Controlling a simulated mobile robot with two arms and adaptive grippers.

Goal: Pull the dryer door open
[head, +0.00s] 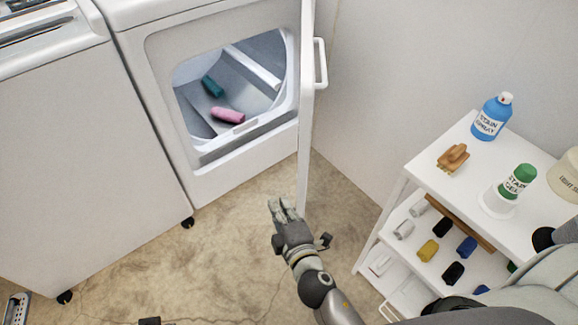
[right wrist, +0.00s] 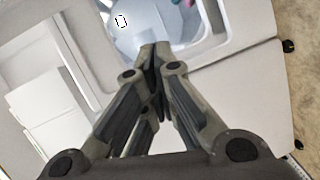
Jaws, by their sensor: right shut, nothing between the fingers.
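The white dryer (head: 222,180) stands at the upper middle of the head view. Its opening is uncovered, showing a teal roll (head: 212,86) and a pink roll (head: 228,115) inside. The dryer door (head: 306,130) is swung far out and shows nearly edge-on, with its white handle (head: 321,62) on the right side. My right gripper (head: 284,206) is shut and empty, left of the door's lower end in the picture; contact cannot be told. In the right wrist view its closed fingers (right wrist: 155,52) point towards the dryer's opening. My left gripper is not in view.
A white washer (head: 85,150) stands left of the dryer. At right, a white shelf cart (head: 440,190) holds a blue spray bottle (head: 491,117), a brush (head: 453,158), a green-capped bottle (head: 513,187) and several small rolls. Bare floor (head: 220,255) lies in front of the machines.

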